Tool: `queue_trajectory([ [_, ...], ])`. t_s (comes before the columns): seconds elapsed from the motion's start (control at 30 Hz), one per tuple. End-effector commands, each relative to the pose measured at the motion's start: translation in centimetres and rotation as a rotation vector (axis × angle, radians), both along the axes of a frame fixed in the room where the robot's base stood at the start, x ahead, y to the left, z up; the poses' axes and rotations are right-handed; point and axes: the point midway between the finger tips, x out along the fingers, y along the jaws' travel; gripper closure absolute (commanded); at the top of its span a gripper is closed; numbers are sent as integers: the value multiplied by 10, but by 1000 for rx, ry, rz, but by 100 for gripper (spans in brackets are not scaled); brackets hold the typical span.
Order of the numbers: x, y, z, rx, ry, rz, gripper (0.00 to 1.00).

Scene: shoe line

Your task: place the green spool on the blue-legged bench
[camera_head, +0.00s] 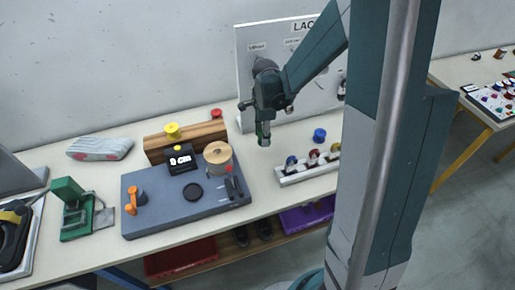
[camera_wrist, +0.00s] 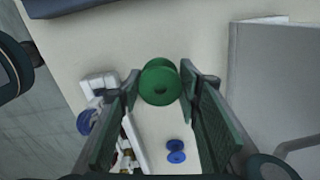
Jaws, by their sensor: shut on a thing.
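My gripper (camera_head: 264,137) is above the near bench (camera_head: 250,203), in front of the white lace board. In the wrist view the green spool (camera_wrist: 160,82) is between the two fingertips of my gripper (camera_wrist: 161,78), which is shut on it. In the head view only a little green of the spool (camera_head: 264,142) shows at the fingertips. The near bench has a blue leg (camera_head: 122,277) at its front left. I cannot tell whether the spool touches the bench top.
A white rack (camera_head: 292,178) with several coloured spools and a loose blue spool (camera_head: 320,135) are right of my gripper. A grey mat (camera_head: 150,222) with tools lies left. The lace board (camera_head: 300,30) stands behind. A yellow-legged bench (camera_head: 455,72) is far right.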

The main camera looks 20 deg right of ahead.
Motion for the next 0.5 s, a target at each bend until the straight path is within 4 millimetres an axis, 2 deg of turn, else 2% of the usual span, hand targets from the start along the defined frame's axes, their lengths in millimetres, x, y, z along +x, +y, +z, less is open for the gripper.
queue_trajectory([
  [0.3,0,0,-36,0,0,0,78],
  [0.5,0,0,-43,0,0,0,78],
])
